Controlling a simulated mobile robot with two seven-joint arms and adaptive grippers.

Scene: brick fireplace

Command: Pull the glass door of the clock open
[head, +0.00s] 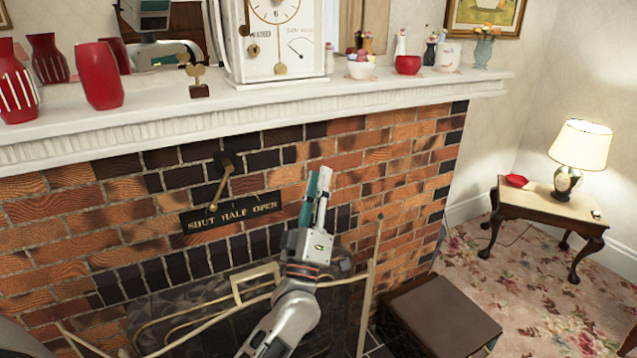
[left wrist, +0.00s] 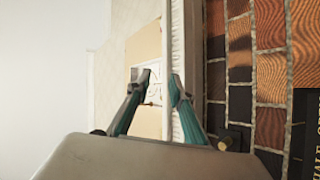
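The white clock (head: 312,45) stands on the mantel shelf, with its dial and pendulum showing and its top cut off by the frame. A narrow upright panel (head: 215,35) stands out at the clock's left side; it looks like the glass door's edge, but I cannot tell how far it is open. My left gripper (head: 319,172) is below the shelf, in front of the bricks, pointing up and apart from the clock. In the left wrist view its fingers (left wrist: 158,78) are spread and empty, with part of the clock (left wrist: 153,88) beyond them. My right gripper is not in view.
The mantel shelf (head: 420,92) juts out above my left gripper. A key-like ornament (head: 197,82) and red vases (head: 98,75) stand left of the clock; bowls (head: 361,69) and figurines stand right. A lever (head: 221,185) and sign (head: 230,213) are on the bricks.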

